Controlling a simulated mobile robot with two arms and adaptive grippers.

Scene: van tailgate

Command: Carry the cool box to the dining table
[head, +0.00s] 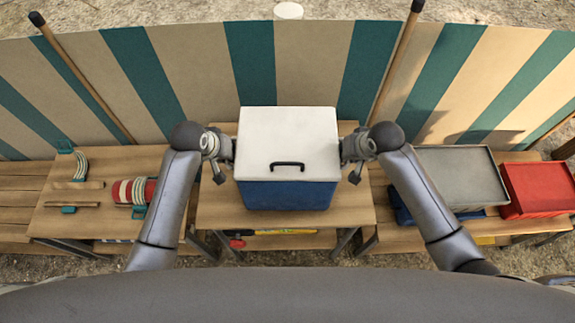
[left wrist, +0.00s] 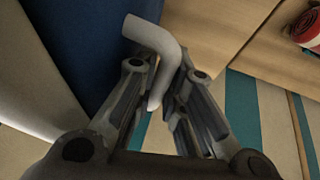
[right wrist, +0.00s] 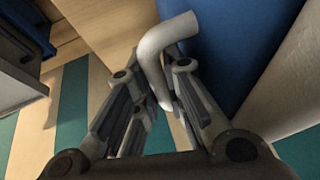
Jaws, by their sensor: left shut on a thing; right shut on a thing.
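The cool box (head: 288,195) has a blue body, a white lid (head: 288,135) and a black lid handle. It is upright at the middle wooden table (head: 345,213); I cannot tell whether its base touches the top. My left gripper (head: 226,150) is at its left side, shut on a pale side handle (left wrist: 150,35) in the left wrist view. My right gripper (head: 350,150) is at its right side, shut on the other pale side handle (right wrist: 165,38) in the right wrist view. The blue wall (left wrist: 85,45) is beside the left fingers. The box's underside is hidden.
A left table (head: 100,215) holds a red-and-white roll (head: 133,190) and wooden pieces. At right stand a grey-lidded crate (head: 460,175) and a red crate (head: 538,188). A striped windbreak (head: 300,65) with poles closes the back. Items lie on a shelf below the middle table.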

